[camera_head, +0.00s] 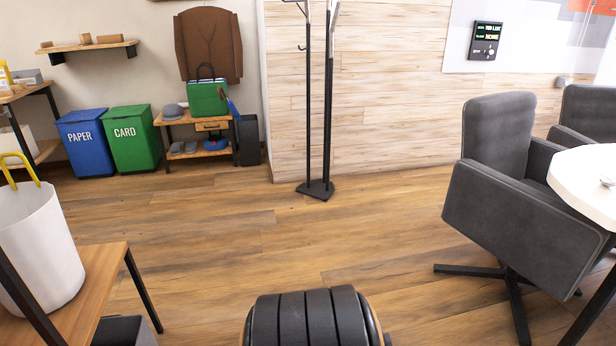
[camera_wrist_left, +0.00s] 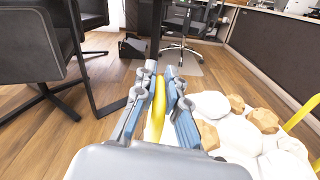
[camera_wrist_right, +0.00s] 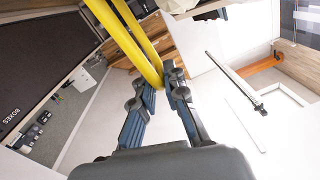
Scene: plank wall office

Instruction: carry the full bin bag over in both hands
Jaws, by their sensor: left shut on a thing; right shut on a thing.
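A white bag (camera_head: 38,245) with yellow straps (camera_head: 22,165) is at the left edge of the head view, upright, its left side cut off. Neither gripper shows there. In the left wrist view my left gripper (camera_wrist_left: 168,78) is shut on a yellow strap (camera_wrist_left: 158,108). White lumps (camera_wrist_left: 237,135) and brown chunks (camera_wrist_left: 263,119) fill the space to its right, with another yellow strap (camera_wrist_left: 300,114) beyond. In the right wrist view my right gripper (camera_wrist_right: 160,82) is shut at the yellow straps (camera_wrist_right: 132,42), which run up and left from its fingertips.
A wooden bench (camera_head: 105,283) stands by the bag; I cannot tell if they touch. A coat stand (camera_head: 328,110), blue paper bin (camera_head: 85,143), green card bin (camera_head: 131,138) and small shelf table (camera_head: 190,119) are farther back. A grey chair (camera_head: 500,190) and white table (camera_head: 585,178) are right. Middle floor is clear.

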